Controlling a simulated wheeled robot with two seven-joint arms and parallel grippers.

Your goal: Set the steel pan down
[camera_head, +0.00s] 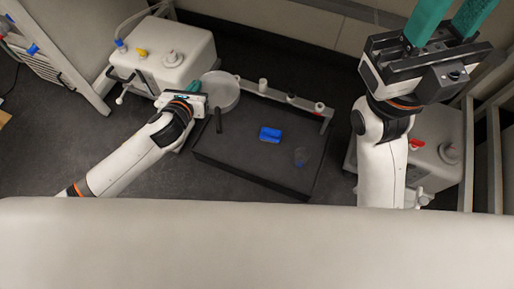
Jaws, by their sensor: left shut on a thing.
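The steel pan (223,93) is a round, pale grey dish at the back left corner of the dark table (240,163). My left gripper (196,90) is at the pan's left edge and shut on it; its teal fingers are mostly hidden. I cannot tell whether the pan touches the table. My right gripper (445,17) is raised at the upper right, far from the pan. Its two teal fingers are apart with nothing seen between them, and their tips run to the top of the picture.
White tanks stand at the left (170,60) and right (435,165). The table's front middle is clear.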

